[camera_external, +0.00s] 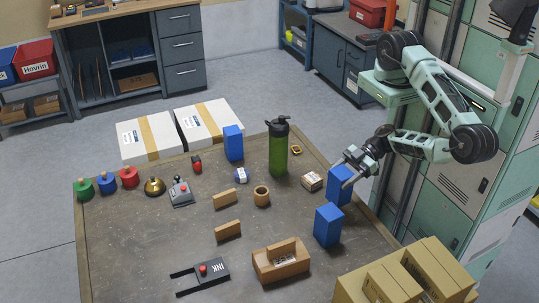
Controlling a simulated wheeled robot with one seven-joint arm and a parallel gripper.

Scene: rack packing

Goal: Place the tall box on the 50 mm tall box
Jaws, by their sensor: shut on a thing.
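Three blue boxes stand out on the table. One blue box (338,188) is between the fingers of my gripper (343,173), at the table's right side. My gripper is shut on it, reaching in from the right. I cannot tell whether its base touches the table. A second blue box (327,226) stands upright just in front of it. A third blue box (233,144) stands upright at the back, left of a green bottle. No sizes are readable, so I cannot tell which is the 50 mm tall box.
A green bottle (279,150) with a black lid stands at the back of the brown table (130,240). A brown holder (281,265) and cardboard boxes (405,280) are in front. The table's left middle is clear.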

